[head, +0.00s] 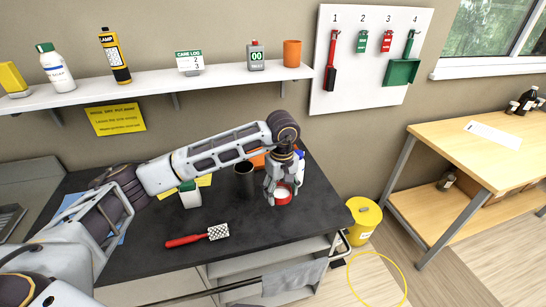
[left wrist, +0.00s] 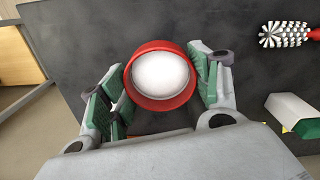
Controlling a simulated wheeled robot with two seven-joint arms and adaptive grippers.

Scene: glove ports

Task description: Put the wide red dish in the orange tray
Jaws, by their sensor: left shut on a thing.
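The red dish (head: 284,199) is round with a pale white inside. It is at the right part of the dark bench, below my left gripper (head: 281,188). In the left wrist view the dish (left wrist: 160,103) sits between the green-padded fingers of my left gripper (left wrist: 161,90), which is shut on it. I cannot tell whether the dish touches the bench. An orange thing, perhaps the orange tray (head: 258,161), shows behind my left arm, mostly hidden. My right gripper is not in view.
A dark cylinder (head: 244,182) stands left of the dish, with a white and green block (head: 190,194) farther left. A red-handled brush (head: 198,236) lies in front. A blue-white bottle (head: 299,167) stands close behind the gripper. The bench's front right is clear.

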